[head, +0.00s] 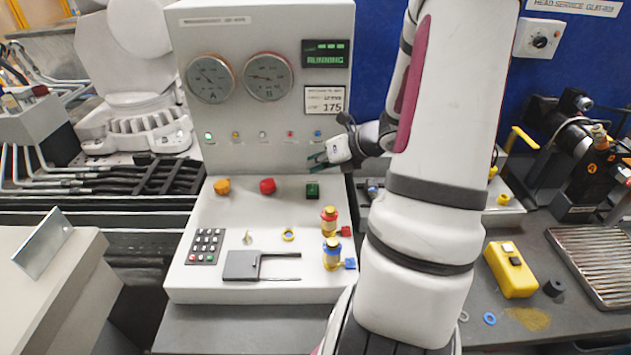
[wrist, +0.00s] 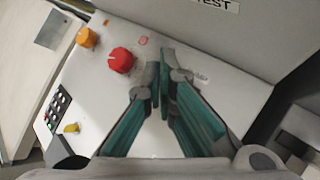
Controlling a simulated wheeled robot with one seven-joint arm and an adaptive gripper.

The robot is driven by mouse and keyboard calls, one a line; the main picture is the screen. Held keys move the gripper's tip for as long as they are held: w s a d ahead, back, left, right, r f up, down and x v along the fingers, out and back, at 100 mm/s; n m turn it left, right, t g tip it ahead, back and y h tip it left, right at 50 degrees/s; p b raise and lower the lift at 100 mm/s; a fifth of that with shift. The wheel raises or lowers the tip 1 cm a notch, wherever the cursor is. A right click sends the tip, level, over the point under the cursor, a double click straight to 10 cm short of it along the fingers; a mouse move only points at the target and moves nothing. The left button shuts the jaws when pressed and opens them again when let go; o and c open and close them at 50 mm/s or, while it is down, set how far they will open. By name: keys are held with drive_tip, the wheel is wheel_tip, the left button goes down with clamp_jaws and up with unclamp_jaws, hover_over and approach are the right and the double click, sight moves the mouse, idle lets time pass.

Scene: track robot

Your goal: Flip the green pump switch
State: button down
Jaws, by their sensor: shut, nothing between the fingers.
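The green pump switch (head: 312,191) sits on the sloped white console (head: 210,270), to the right of the red button (head: 267,186). My gripper (head: 317,159) is above and behind the switch in the head view, apart from it in the picture. In the wrist view my gripper's teal fingers (wrist: 161,78) are together with nothing seen between them, pointing at the console right of the red button (wrist: 121,60). The green switch is not visible there; the fingers probably cover it.
An orange knob (head: 221,186) is left of the red button. The upright panel has two gauges (head: 269,76) and a green display (head: 325,54) reading RUNNING.

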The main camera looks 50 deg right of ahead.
drive_tip(key=shift+s+a+r+p, duration=0.1)
drive_tip(key=shift+r+p, duration=0.25)
drive_tip(key=shift+r, duration=0.3)
drive_tip(key=shift+s+a+r+p, duration=0.1)
drive_tip(key=shift+r+p, duration=0.25)
drive_tip(key=shift+r, duration=0.25)
drive_tip(key=shift+f, duration=0.1)
drive_tip(key=a+r+n+g+y, duration=0.2)
drive_tip(key=a+r+n, duration=0.3)
drive_tip(key=a+n, duration=0.5)
drive_tip(key=a+r+n+g+y, duration=0.1)
drive_tip(key=a+r+n+g, duration=0.1)
drive_tip(key=a+r+n, duration=0.65)
drive_tip(key=s+a+r+n+h, duration=0.2)
drive_tip(key=s+a+n, duration=0.3)
drive_tip(key=n, duration=0.6)
drive_tip(key=s+a+r+n+h, duration=0.2)
drive_tip(key=s+a+n, duration=0.4)
drive_tip(key=s+n, duration=0.4)
drive_tip(key=shift+s+a+r+n+g+h, duration=0.15)
drive_tip(key=shift+s+r+n+g+h, duration=0.15)
drive_tip(key=shift+r+n+g, duration=0.2)
